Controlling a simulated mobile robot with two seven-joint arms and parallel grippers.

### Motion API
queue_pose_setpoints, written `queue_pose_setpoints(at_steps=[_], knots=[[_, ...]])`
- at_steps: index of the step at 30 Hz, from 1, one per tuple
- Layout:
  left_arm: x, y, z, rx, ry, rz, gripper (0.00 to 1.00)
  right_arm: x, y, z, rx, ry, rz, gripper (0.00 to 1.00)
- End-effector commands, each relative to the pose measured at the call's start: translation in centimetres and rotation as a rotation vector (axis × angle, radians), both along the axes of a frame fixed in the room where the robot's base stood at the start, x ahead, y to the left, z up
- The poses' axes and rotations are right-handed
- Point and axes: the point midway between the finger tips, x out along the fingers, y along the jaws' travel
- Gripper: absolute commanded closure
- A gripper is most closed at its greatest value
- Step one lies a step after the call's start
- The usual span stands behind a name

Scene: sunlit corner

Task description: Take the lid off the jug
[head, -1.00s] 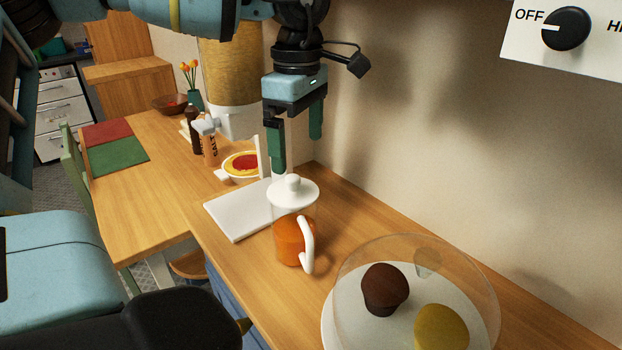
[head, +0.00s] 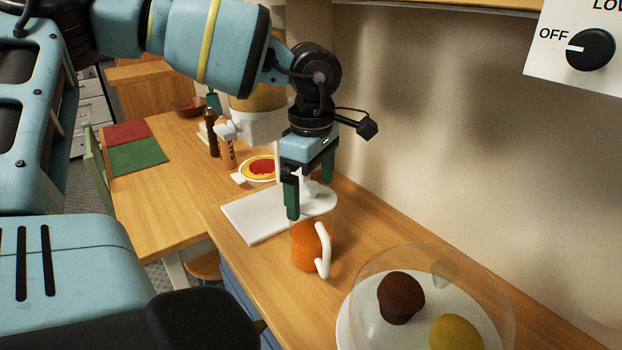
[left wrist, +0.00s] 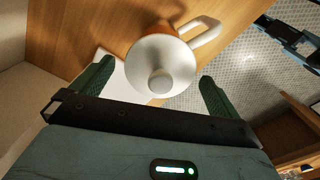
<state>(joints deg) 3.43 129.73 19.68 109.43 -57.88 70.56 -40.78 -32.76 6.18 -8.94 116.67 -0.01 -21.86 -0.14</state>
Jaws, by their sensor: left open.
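The jug (head: 306,254) stands upright on the wooden counter, clear-walled with orange contents and a white handle on its right. Its white lid (head: 322,202) sits on top, partly hidden behind a finger in the head view. In the left wrist view the round lid (left wrist: 160,66) and its knob lie ahead of the fingers, between their lines. My left gripper (head: 308,200) points down over the lid, open, with its green fingers on either side of the knob. I cannot tell whether a finger touches the lid. My right gripper is not in view.
A white board (head: 247,218) lies just left of the jug. A clear dome (head: 460,278) over two muffins stands to the right front. A plate (head: 258,169) with red and yellow food, a pepper mill (head: 211,134) and a dispenser (head: 262,128) stand behind. The wall is close on the right.

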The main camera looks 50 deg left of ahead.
Motion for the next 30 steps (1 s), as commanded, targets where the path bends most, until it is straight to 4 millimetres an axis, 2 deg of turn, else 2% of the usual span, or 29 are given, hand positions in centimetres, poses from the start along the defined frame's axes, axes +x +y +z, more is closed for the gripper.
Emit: queue_pose_setpoints(at_steps=[8,17,26,30], knots=[[0.01,-0.01,-0.27,-0.001,0.0,0.0,0.01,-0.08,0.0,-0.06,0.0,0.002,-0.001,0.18],[0.01,0.0,-0.24,-0.001,-0.001,0.0,0.41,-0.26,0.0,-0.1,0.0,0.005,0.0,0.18],[0.04,0.0,-0.05,0.0,-0.002,0.0,0.42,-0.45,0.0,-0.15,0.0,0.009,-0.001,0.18],[0.08,0.02,0.69,0.001,-0.004,0.0,0.42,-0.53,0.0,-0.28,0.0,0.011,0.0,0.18]])
